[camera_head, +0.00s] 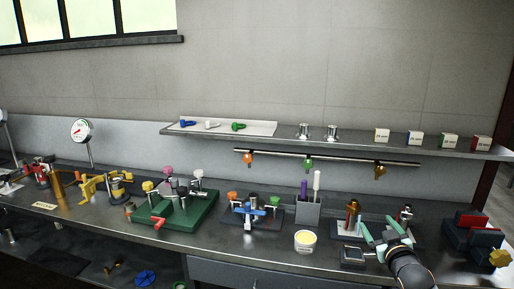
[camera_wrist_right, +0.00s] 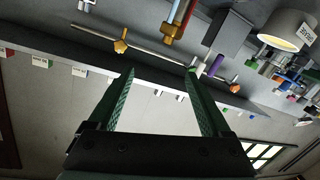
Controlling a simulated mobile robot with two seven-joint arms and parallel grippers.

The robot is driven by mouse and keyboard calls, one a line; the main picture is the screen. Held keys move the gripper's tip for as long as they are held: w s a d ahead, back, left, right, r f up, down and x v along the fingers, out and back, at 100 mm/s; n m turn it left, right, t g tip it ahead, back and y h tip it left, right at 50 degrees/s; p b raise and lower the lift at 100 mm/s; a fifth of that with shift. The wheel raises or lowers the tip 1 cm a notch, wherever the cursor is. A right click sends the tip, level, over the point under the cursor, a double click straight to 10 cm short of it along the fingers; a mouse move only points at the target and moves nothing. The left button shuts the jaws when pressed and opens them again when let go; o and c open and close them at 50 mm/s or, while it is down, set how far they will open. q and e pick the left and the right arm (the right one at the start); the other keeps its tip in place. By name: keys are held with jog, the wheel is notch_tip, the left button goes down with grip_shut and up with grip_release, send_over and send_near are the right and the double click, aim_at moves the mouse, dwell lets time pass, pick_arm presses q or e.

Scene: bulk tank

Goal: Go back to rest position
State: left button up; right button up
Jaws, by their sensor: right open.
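My right gripper (camera_head: 378,224) is over the right part of the bench, with its pale green fingers spread and nothing between them. In the right wrist view its two dark green fingers (camera_wrist_right: 160,72) also stand apart and empty, with the grey wall and shelf behind them. It is close to a small light plate with orange and metal fittings (camera_head: 352,218); I cannot tell whether it touches them. My left gripper is not in view.
A steel bench (camera_head: 270,260) runs across the view. It bears a green fixture (camera_head: 195,222), a white tub (camera_head: 305,241), a grey holder (camera_head: 307,212) and a red-and-dark vise (camera_head: 470,235). A shelf (camera_head: 360,143) with small boxes and a hanging rail (camera_head: 335,159) is behind.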

jog(key=s+a+f+g+y, duration=0.1)
jog(key=s+a+f, duration=0.2)
jog(key=s+f, duration=0.25)
jog(key=s+a+f+g, duration=0.1)
jog(key=s+a+f, duration=0.2)
jog(key=s+f, duration=0.3)
jog(key=s+a+f+g+y, duration=0.1)
jog(key=s+a+f+g, duration=0.2)
jog(key=f, duration=0.5)
jog(key=s+a+f+g, duration=0.1)
jog(key=s+a+f, duration=0.1)
jog(key=s, duration=0.6)
jog(key=s+a+f+y, duration=0.1)
jog(key=s+a+f, duration=0.2)
jog(key=s, duration=0.5)
jog(key=s+a+f+g, duration=0.1)
jog(key=s+a+f, duration=0.2)
jog(key=s, duration=0.6)
jog(key=shift+a+f+g+y, duration=0.15)
jog(key=shift+f+g+y, duration=0.2)
jog(key=shift+f, duration=0.4)
